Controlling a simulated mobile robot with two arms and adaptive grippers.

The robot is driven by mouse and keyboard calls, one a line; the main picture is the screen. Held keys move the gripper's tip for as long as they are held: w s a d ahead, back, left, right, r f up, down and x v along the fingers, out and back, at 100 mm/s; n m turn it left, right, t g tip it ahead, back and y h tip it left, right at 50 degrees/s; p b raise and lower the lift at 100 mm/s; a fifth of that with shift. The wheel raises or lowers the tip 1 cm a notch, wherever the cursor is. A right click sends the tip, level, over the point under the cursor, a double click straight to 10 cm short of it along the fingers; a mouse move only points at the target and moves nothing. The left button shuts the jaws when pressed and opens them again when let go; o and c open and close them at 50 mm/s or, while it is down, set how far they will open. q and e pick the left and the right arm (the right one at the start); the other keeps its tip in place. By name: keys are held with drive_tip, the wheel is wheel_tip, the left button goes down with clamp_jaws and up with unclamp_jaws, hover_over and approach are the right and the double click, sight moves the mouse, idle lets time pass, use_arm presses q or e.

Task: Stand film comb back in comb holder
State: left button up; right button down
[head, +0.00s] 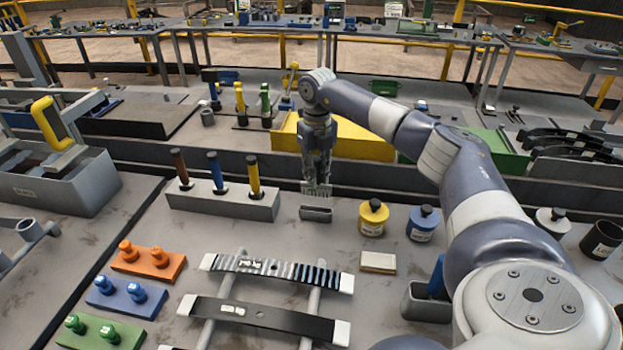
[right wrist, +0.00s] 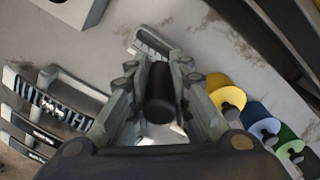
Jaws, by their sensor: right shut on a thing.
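My right gripper (head: 318,160) is shut on the film comb (head: 317,190), which hangs below the fingers with its pale toothed end down. In the right wrist view the comb's dark handle (right wrist: 160,92) sits between the two fingers. The comb holder (head: 316,213), a small grey slotted block, stands on the bench just below the comb. It also shows in the right wrist view (right wrist: 151,41), beyond the handle. The comb looks upright and above the holder; whether its teeth touch the slot I cannot tell. My left gripper is not in view.
A grey block (head: 225,204) with three handled tools stands left of the holder. A yellow pot (head: 373,219) and a blue pot (head: 422,225) stand to the right. A raised ledge runs behind.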

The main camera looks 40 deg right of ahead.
drive_tip(key=shift+r+p, duration=0.15)
drive_tip(key=shift+p, duration=0.2)
drive_tip(key=shift+f+b, duration=1.1)
drive_tip(key=shift+f, duration=1.25)
drive_tip(key=shift+f+b, duration=1.05)
drive_tip(key=shift+f, duration=0.95)
drive_tip(key=c, duration=1.4)
unclamp_jaws()
drive_tip(key=shift+o, duration=0.5)
drive_tip(key=o, duration=0.4)
drive_tip(key=shift+r, duration=0.15)
